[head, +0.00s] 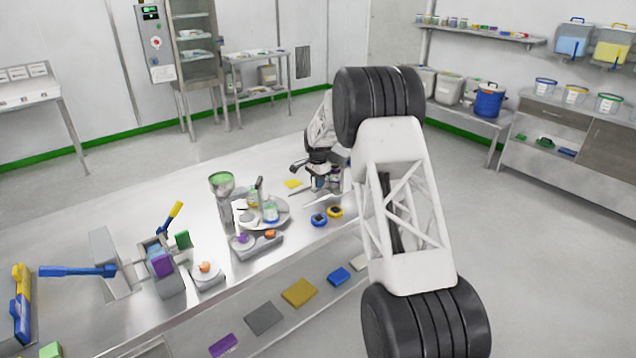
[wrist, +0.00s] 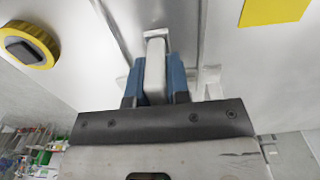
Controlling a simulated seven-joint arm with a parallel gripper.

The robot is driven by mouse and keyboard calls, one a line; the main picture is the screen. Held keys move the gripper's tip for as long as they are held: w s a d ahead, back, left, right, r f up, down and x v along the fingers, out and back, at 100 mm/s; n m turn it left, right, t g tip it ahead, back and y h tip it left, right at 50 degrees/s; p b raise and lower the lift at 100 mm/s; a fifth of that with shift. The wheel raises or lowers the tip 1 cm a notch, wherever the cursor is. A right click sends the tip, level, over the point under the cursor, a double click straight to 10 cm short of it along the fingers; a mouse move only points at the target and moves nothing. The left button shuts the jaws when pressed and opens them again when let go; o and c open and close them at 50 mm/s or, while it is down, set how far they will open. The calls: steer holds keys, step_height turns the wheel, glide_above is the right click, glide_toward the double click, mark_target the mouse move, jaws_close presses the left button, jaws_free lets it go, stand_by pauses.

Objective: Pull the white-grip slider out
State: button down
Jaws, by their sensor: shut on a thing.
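The white grip (wrist: 155,62) of the slider stands between the two blue fingers of my gripper (wrist: 154,82) in the wrist view. The fingers press on it from both sides, so my gripper is shut on it. The grip sits at a pale metal strip that runs away from it along the surface. In the head view my gripper (head: 326,180) is low over the far right part of the steel bench (head: 130,212). My own arm and wrist hide most of the slider there, so I cannot tell how far out it is.
A yellow-ringed dial (wrist: 28,42) and a yellow square (wrist: 272,9) flank the grip. A blue-ringed dial (head: 319,220) sits nearby. To the left stand a steel hopper (head: 223,195), a balance-like device (head: 258,243) and a blue-handled press (head: 80,271).

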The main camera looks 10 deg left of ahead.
steer(key=shift+s+a, duration=2.85)
steer(key=c, duration=1.1)
jaws_free()
steer(key=shift+r, duration=3.9)
